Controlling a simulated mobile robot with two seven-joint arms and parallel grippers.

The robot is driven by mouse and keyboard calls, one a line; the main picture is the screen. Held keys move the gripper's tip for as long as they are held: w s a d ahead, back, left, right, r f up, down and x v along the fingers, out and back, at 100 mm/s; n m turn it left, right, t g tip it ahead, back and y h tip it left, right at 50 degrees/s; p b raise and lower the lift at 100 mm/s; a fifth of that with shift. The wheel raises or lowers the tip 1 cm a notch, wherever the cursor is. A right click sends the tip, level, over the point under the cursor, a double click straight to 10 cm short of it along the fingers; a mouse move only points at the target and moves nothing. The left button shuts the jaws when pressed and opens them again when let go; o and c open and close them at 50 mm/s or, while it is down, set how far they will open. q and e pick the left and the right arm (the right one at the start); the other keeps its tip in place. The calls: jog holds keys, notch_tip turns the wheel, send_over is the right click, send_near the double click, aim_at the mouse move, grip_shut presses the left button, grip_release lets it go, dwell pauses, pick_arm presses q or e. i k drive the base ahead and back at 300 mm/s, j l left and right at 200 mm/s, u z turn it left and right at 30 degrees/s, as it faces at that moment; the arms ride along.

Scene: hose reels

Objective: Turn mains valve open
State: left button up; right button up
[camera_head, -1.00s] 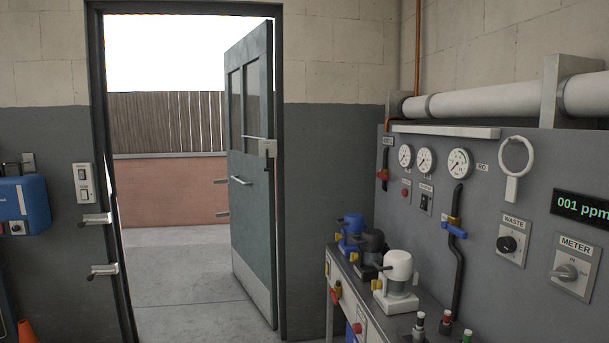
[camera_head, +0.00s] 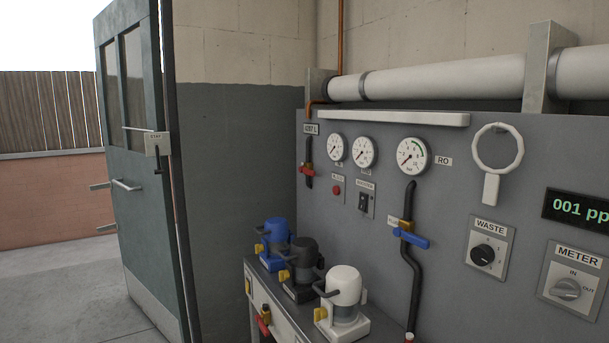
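A small valve with a red handle (camera_head: 306,169) sits on a dark vertical pipe at the left end of the grey wall panel. A small label (camera_head: 311,129) is above it, too small to read surely. The red handle looks to lie across the pipe. A second valve with a blue lever (camera_head: 411,238) and a brass body is on the black pipe below the RO gauge (camera_head: 412,156); its lever lies across the pipe. A further red-handled valve (camera_head: 264,324) shows low on the bench front. Neither of my grippers is in view.
A bench (camera_head: 258,272) with blue, black and white pump-like units (camera_head: 344,292) stands in front of the panel. The WASTE knob (camera_head: 482,255) and METER knob (camera_head: 566,289) are at right. An open door (camera_head: 139,180) is at left, with clear floor beyond.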

aim_at(307, 171)
jog(key=i+j+z, duration=0.1)
jog(key=z, duration=0.25)
jog(key=i+j+z, duration=0.15)
jog(key=z, duration=0.25)
jog(key=i+j+z, duration=0.2)
jog(key=i+j, duration=0.15)
jog(key=j, duration=0.3)
jog(key=i+j+z, duration=0.1)
jog(key=j, duration=0.25)
jog(key=i+j+z, duration=0.1)
jog(key=i+j, duration=0.15)
jog(key=i+j+z, duration=0.1)
jog(key=j, duration=0.4)
